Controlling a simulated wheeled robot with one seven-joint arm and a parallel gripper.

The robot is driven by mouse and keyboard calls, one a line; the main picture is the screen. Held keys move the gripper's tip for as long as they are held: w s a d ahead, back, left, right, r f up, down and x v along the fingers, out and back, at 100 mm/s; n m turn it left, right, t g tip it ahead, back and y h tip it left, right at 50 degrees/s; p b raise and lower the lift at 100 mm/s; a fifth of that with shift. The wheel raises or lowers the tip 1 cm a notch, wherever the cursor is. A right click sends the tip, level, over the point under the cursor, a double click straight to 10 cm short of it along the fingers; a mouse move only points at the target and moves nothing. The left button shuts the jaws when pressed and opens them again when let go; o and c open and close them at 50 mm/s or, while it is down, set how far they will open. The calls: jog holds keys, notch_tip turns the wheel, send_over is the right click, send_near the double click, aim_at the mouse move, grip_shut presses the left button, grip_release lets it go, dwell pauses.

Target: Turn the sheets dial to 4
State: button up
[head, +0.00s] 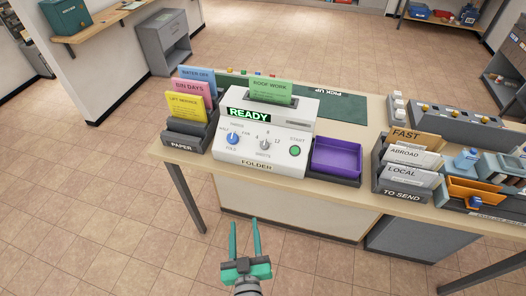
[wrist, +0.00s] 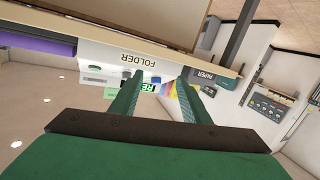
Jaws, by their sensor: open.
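The white folder machine (head: 290,158) stands on the table with a lit READY display (head: 250,115). Its grey sheets dial (head: 265,145) is at the middle of the front panel, with 4, 8 and 12 marked around it; its exact setting is too small to tell. A blue fold dial (head: 233,138) is left of it and a green start button (head: 295,151) is right of it. My gripper (head: 245,224) is open and empty, in front of the table and below the machine. In the wrist view the folder machine (wrist: 140,56) appears upside down beyond my fingers.
The paper rack (head: 185,135) with coloured sheets stands left of the machine, and a purple tray (head: 336,157) is right of it. A to-send rack (head: 402,186) is farther right. The table's front edge (head: 300,184) lies between my gripper and the machine. The floor in front is clear.

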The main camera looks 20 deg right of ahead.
aim_at(264, 146)
jog(key=w+d+r+m+h, duration=0.1)
jog(key=w+d+r, duration=0.1)
jog(key=w+d, duration=0.2)
jog(key=w+d+r+m+h, duration=0.1)
jog(key=w+d+r+h, duration=0.1)
jog(key=w, duration=0.7)
jog(key=w+d+r+h, duration=0.1)
jog(key=w+d+r, duration=0.3)
jog(key=w+d, duration=0.2)
jog(key=shift+w+d+r+m, duration=0.15)
jog(key=shift+w+m, duration=0.05)
jog(key=shift+w, duration=0.2)
jog(key=shift+w+d+r+m, duration=0.1)
jog(key=shift+w+d+m, duration=0.1)
jog(key=shift+w, duration=0.15)
jog(key=shift+c, duration=0.5)
jog(key=c, duration=1)
